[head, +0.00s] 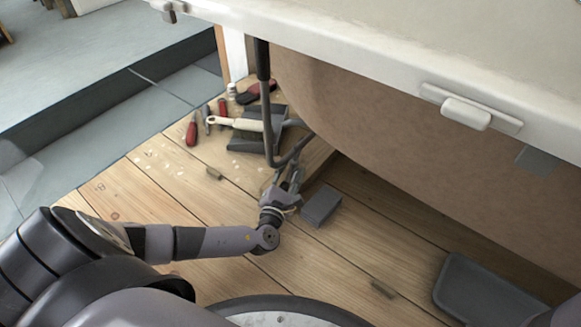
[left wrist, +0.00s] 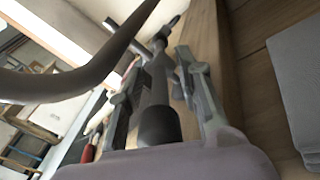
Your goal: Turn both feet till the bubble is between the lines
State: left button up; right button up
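My left gripper (head: 291,178) is low over the plank floor, beside the bent dark pipe (head: 266,110) that hangs by the tub's end. In the left wrist view the two fingers (left wrist: 160,85) stand apart. A dark rod-like part with a round black end (left wrist: 160,125) shows between them, with gaps at its sides; I cannot tell whether it is a foot. The pale tub (head: 370,110) fills the upper right of the head view. I cannot make out its feet, a bubble or any lines. My right gripper is not in view.
A grey block (head: 321,205) lies right of my left gripper. A dark tray (head: 485,290) is at lower right. A white-handled fitting (head: 467,112) sits on the tub's side.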

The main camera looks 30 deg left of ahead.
pick_arm(q)
grip_shut()
dwell(0.3)
dwell(0.6)
